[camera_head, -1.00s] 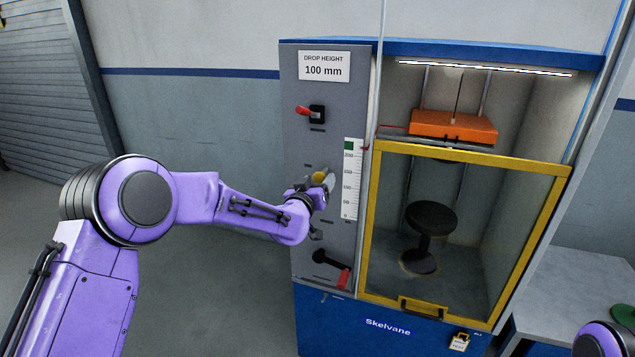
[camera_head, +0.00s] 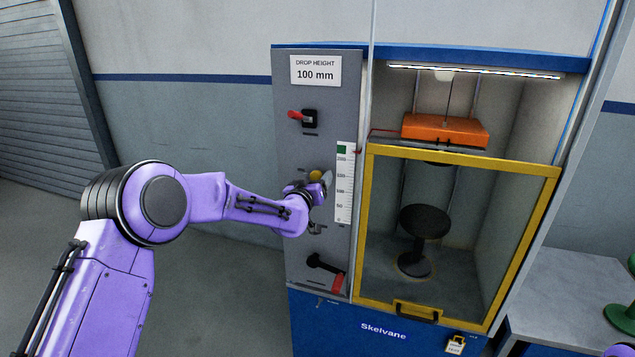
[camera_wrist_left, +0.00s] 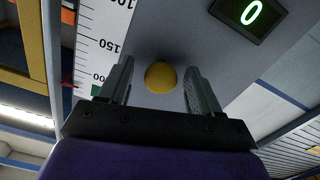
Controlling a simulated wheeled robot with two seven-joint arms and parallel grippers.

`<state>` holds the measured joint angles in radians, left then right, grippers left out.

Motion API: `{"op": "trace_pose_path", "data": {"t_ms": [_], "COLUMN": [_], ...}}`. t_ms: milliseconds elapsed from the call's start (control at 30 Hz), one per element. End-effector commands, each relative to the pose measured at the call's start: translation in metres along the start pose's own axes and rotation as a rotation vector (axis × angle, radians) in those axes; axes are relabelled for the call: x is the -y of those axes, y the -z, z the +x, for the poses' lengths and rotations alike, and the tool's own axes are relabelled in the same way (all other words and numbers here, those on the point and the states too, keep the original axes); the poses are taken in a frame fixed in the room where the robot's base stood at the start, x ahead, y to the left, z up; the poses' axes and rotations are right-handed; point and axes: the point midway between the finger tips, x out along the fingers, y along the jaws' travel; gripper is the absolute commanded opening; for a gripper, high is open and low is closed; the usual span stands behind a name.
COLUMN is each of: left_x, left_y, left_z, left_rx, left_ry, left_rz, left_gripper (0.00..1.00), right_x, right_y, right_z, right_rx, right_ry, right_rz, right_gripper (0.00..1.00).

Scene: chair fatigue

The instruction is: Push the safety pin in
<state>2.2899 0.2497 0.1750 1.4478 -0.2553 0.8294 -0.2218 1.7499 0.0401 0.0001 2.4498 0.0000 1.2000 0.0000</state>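The safety pin appears to be the round yellow knob (camera_head: 315,175) on the grey control panel (camera_head: 300,150) of the test machine. In the left wrist view the yellow knob (camera_wrist_left: 160,77) lies between the two fingers. My left gripper (camera_head: 321,186) is at the panel, right by the knob. In the left wrist view the gripper (camera_wrist_left: 159,68) is open, with a gap on both sides of the knob. How far the pin stands out from the panel cannot be told. My right gripper is out of view.
A red-handled switch (camera_head: 295,115) sits above, and a red-ended black lever (camera_head: 325,266) below. A height scale (camera_head: 345,185) is right of the knob. The yellow-framed door (camera_head: 465,158) covers the chamber with a black stool (camera_head: 424,222) under an orange weight (camera_head: 445,130).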

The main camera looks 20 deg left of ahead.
Motion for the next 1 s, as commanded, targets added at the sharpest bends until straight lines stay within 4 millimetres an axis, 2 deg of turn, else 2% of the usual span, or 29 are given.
{"op": "trace_pose_path", "data": {"t_ms": [233,333,700,833,1000], "left_x": [0.000,0.000,0.000,0.000,0.000], "left_y": [-0.001,-0.003,-0.003,-0.002,-0.001], "left_z": [-0.001,-0.009,-0.088,-0.102,-0.105], "left_rx": [0.002,0.003,0.001,0.002,0.002], "left_ry": [0.000,-0.001,-0.002,-0.001,0.000], "left_rz": [0.000,0.000,0.000,0.000,0.000], "left_gripper": [0.63,0.63,0.63,0.63,0.63], "right_x": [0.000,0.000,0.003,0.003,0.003], "right_y": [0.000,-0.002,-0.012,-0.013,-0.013], "right_z": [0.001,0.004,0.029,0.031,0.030], "right_rx": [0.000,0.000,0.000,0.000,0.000], "right_ry": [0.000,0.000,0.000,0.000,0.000], "right_rz": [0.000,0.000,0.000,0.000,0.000], "right_gripper": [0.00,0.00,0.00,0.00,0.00]}}
